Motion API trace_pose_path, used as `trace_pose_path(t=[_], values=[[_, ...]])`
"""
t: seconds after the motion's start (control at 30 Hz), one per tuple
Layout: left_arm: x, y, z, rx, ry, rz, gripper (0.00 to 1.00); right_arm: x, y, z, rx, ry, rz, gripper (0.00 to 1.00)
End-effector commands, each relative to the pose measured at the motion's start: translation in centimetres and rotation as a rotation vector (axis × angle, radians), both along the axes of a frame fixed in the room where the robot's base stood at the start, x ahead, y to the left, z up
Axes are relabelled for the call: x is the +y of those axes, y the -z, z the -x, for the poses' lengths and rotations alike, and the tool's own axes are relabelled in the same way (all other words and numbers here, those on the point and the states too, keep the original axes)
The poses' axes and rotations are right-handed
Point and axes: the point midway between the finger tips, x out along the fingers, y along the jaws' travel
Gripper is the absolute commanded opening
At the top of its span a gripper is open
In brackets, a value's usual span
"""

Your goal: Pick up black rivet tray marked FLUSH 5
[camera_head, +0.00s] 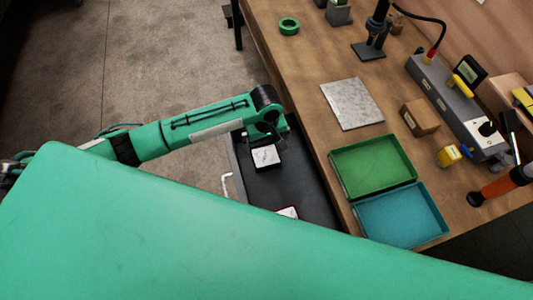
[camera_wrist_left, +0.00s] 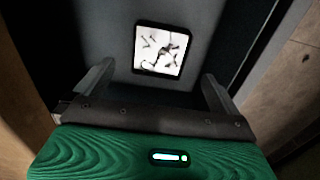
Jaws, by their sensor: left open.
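A small black-rimmed tray (camera_head: 268,170) with a pale inside holding small dark pieces lies on a dark surface beside the workbench. It also shows in the left wrist view (camera_wrist_left: 157,73), ahead of the fingers and roughly centred between them. No marking on it can be read. My left gripper (camera_wrist_left: 158,72) is open and empty, with one finger to each side of the tray's near edge and apart from it. In the head view my left gripper (camera_head: 272,138) is just above the tray, its fingers mostly hidden by the wrist. My right gripper is not seen.
A red-rimmed tray (camera_head: 288,212) lies nearer on the dark surface (camera_head: 295,180), partly hidden. The wooden workbench (camera_head: 300,75) to the right holds a green bin (camera_head: 372,165), a blue bin (camera_head: 402,214), a grey plate (camera_head: 352,103) and a cardboard box (camera_head: 419,117).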

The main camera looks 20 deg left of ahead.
Motion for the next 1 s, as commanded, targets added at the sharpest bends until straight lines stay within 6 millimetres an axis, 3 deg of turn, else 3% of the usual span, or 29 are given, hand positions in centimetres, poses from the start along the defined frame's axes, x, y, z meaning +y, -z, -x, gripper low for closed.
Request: trace_pose_path(t=[0.17,0.47,0.63,0.97,1.0], values=[[0.0,2.7,0.0,0.000,0.000,0.000,1.00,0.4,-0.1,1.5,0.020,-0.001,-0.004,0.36],[0.2,5.2,-0.1,0.000,0.000,-0.001,1.00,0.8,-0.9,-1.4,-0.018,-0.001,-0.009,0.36],[0.2,7.8,-0.1,0.000,0.001,0.000,1.00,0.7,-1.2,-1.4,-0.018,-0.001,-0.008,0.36],[0.2,8.7,-0.2,-0.003,0.001,0.001,1.00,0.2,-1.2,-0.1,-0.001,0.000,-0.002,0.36],[0.2,8.7,-0.2,-0.003,0.001,0.001,0.96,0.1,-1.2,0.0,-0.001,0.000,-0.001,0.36]])
